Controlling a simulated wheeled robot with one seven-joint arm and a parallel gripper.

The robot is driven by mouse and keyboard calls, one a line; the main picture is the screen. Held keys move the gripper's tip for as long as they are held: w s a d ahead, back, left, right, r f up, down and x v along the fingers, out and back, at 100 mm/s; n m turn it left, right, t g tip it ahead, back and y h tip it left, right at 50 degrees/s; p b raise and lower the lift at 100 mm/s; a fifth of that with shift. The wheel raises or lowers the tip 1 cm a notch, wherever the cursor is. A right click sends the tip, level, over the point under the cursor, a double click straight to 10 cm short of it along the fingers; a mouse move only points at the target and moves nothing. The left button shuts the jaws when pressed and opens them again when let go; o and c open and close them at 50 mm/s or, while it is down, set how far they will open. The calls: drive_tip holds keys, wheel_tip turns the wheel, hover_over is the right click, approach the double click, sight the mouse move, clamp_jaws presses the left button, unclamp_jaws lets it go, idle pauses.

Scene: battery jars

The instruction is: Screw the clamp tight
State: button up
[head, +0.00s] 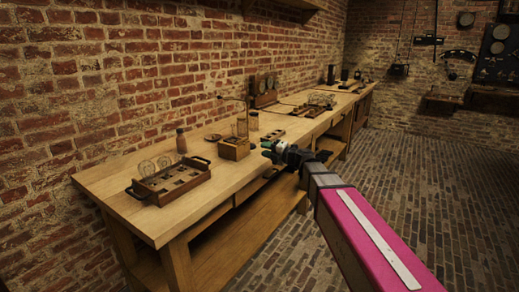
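My gripper (268,151) is at the right edge of the near wooden bench, at the end of my magenta arm. Its fingers are small and dark, and I cannot tell whether they are open or shut. A small teal and white piece shows at the gripper; I cannot tell whether it belongs to the gripper or is a separate thing. A wooden box (234,149) with a thin upright bent rod (246,115) stands on the bench, left of my gripper. I cannot make out a clamp or its screw at this size.
A wooden tray (146,192) with dark handles and round glass pieces lies at the bench's near left. A brown bottle (181,141), a dark disc (213,137) and a jar (253,121) stand farther back. The bench top (221,184) is clear in front of the box.

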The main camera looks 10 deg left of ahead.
sight(246, 142)
drive_tip(key=shift+s+d, duration=0.1)
drive_tip(key=shift+d, duration=0.1)
drive_tip(key=w+a+m, duration=0.2)
drive_tip(key=a+m, duration=0.1)
drive_tip(key=m, duration=0.9)
drive_tip(key=w+a+m, duration=0.2)
drive_tip(key=a+m, duration=0.1)
drive_tip(key=m, duration=0.9)
drive_tip(key=w+a+m, duration=0.2)
drive_tip(key=a+m, duration=0.1)
drive_tip(key=m, duration=0.9)
drive_tip(key=shift+w+a+r, duration=0.1)
drive_tip(key=shift+r, duration=0.05)
